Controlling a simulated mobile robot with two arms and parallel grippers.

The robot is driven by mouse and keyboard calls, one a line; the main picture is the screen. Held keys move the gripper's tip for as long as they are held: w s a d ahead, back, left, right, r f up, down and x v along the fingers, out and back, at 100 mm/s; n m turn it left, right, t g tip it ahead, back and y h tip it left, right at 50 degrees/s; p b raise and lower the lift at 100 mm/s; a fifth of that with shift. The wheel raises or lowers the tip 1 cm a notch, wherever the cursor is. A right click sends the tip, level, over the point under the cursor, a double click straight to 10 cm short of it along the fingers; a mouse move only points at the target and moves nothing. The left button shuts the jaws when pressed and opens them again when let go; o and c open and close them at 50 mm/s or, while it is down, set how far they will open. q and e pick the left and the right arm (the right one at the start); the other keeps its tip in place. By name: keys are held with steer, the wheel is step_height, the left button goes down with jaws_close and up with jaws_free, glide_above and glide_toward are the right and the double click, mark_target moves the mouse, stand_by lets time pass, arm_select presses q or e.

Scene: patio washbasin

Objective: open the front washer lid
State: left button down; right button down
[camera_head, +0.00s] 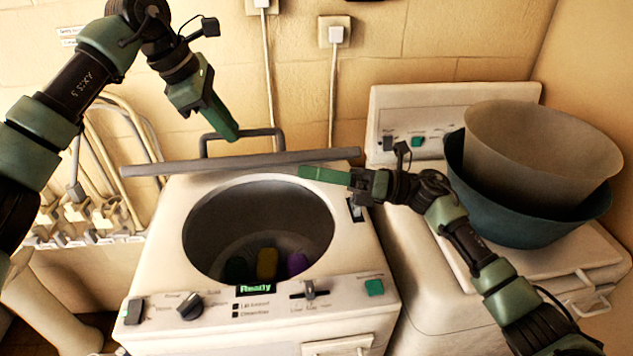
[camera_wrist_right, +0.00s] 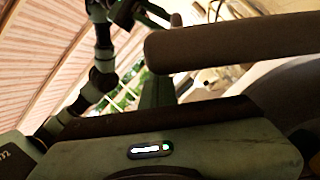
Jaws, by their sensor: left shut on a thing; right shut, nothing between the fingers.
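The front washer (camera_head: 345,245) is white, and its round drum opening is uncovered. Its grey lid (camera_head: 240,162) stands raised at the back of the opening, seen nearly edge-on. The lid's edge also shows in the right wrist view (camera_wrist_right: 235,45). The dark lid handle (camera_head: 272,133) sticks up behind that edge. My left gripper (camera_head: 229,134) is shut at the handle's top bar; its fingertips partly hide the contact. My right gripper (camera_head: 303,172) is shut and empty, at the right part of the lid's front edge; I cannot tell whether it touches.
Several coloured items (camera_head: 267,264) lie in the drum. A second washer (camera_head: 430,265) stands right, carrying a blue basin (camera_head: 490,220) with a beige tub (camera_head: 545,150) in it. The tiled wall is close behind. Pipes and taps (camera_head: 105,212) are at left.

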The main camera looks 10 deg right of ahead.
arm_select(q)
steer(key=shift+w+a+f, duration=0.15)
steer(key=shift+f, duration=0.2)
